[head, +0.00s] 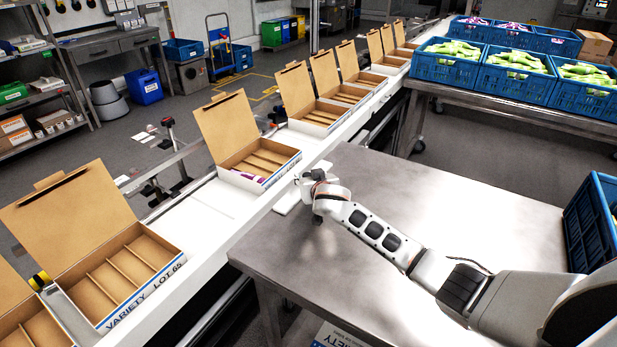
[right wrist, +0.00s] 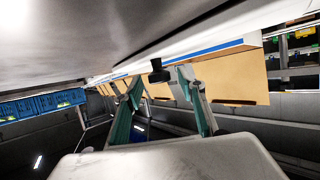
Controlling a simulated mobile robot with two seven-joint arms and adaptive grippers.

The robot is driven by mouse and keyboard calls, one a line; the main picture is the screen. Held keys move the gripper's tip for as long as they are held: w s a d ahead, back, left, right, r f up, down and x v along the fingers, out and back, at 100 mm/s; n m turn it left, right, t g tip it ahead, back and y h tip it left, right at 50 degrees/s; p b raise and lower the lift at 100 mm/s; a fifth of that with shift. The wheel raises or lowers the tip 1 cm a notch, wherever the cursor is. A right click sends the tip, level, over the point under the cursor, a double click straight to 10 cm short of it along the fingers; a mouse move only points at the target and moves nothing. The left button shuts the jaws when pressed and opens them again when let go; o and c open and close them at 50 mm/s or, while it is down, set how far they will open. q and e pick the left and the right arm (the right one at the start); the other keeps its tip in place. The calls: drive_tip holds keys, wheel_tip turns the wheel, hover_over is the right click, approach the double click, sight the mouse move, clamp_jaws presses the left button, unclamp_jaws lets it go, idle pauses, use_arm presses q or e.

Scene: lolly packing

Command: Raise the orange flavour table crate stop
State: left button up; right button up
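My right gripper (head: 303,184) is over the far-left corner of the steel table (head: 440,205), beside the conveyor. In the right wrist view my right gripper (right wrist: 158,80) has its two teal-grey fingers spread apart, with nothing visibly clamped. A small black block (right wrist: 158,72) shows between and beyond the fingertips, near the conveyor edge; I cannot tell whether it is the crate stop. A small white piece (head: 288,203) lies by the gripper at the table corner. I cannot make out the orange flavour table's crate stop for certain. My left gripper is out of view.
Open cardboard boxes (head: 262,155) line the white conveyor (head: 205,208); one holds a purple packet (head: 243,175). Blue crates (head: 515,75) of green-wrapped lollies stand on the back table (head: 540,108). Another blue crate (head: 580,230) is at the right edge. The steel table's middle is clear.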

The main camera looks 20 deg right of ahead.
drive_tip(key=c, duration=1)
drive_tip(key=shift+c, duration=0.2)
drive_tip(key=n+g, duration=0.1)
drive_tip(key=w+a+r+g+h, duration=0.1)
drive_tip(key=g, duration=0.1)
drive_tip(key=shift+w+a+r+n, duration=0.25)
drive_tip(key=shift+w+a+n, duration=0.05)
drive_tip(key=shift+n, duration=0.1)
drive_tip(key=shift+w+a+r+n+g+h, duration=0.1)
drive_tip(key=shift+w+a+n+g+h, duration=0.1)
drive_tip(key=shift+w+n+g+h, duration=0.25)
drive_tip(key=shift+w+a+r+n+g+h, duration=0.15)
drive_tip(key=shift+g+h, duration=0.1)
drive_tip(key=shift+g, duration=0.4)
